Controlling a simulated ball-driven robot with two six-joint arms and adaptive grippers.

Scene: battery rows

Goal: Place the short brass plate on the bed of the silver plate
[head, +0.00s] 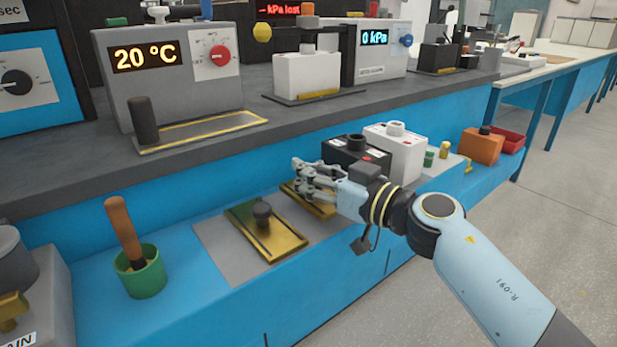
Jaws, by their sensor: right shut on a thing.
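My right gripper (306,181) reaches in from the right over the lower blue shelf. It is shut at a brass plate (318,208), which shows only in part beneath the fingers. The fingers hide the exact grip, and I cannot tell whether this plate touches the mat. Another brass plate (285,245) with a dark round knob lies on the grey mat (212,247), left of and nearer than the gripper. I cannot compare the two plates' lengths. No plate is clearly identifiable as the silver one. My left gripper is not in view.
A black box (345,155) and a white box (407,160) stand just behind the gripper. A green pot (145,279) with a wooden-handled tool stands at the left. An orange box (481,147) is farther right. The upper bench holds instruments, including one reading 20 °C (170,90).

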